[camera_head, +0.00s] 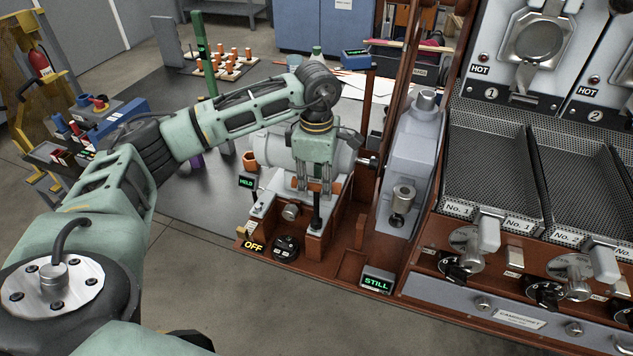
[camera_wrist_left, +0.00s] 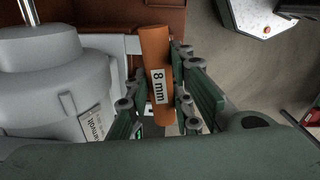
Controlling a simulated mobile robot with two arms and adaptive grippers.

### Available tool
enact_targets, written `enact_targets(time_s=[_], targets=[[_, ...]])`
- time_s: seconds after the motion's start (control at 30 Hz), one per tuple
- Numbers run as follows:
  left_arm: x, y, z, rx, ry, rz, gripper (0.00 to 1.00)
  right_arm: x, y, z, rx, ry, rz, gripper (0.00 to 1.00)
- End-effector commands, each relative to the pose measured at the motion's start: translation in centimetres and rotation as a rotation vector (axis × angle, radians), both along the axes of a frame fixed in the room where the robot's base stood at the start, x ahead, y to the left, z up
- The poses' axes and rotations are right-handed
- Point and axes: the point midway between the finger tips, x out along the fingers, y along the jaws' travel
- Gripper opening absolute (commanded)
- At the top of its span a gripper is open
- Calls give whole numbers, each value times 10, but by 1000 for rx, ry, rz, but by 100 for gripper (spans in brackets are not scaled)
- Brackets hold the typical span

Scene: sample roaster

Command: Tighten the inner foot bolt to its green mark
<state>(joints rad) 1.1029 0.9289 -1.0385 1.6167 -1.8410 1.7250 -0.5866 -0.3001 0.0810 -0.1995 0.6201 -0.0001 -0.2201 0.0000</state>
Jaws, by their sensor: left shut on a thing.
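My left gripper (camera_head: 315,188) points down over the motor's foot beside the brown frame. It is shut on an orange handle marked 8 mm, the 8 mm tool (camera_wrist_left: 157,95), which stands between the fingers in the left wrist view. The tool's lower end is hidden there. In the head view, a dark upright rod (camera_head: 316,212) shows just below the fingertips. The grey motor (camera_head: 272,150) lies behind the gripper and also shows in the left wrist view (camera_wrist_left: 55,85). I cannot make out the inner foot bolt or its green mark. My right gripper is not in view.
A HOLD display (camera_head: 246,182), an OFF sign (camera_head: 254,246), a dark knob (camera_head: 286,248) and a STILL display (camera_head: 377,282) surround the motor base. The roaster's mesh trays (camera_head: 490,165) stand close on the right. A pegged board (camera_head: 222,62) and tool rack (camera_head: 95,120) are farther left.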

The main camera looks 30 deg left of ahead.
Motion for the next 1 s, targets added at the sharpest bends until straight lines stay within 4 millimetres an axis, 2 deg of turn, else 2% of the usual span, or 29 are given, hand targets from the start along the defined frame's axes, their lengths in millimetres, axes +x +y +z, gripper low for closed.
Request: enact_targets(time_s=[1.0], targets=[[-1, 0, 0, 0, -1, -1316, 0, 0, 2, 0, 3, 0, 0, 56]])
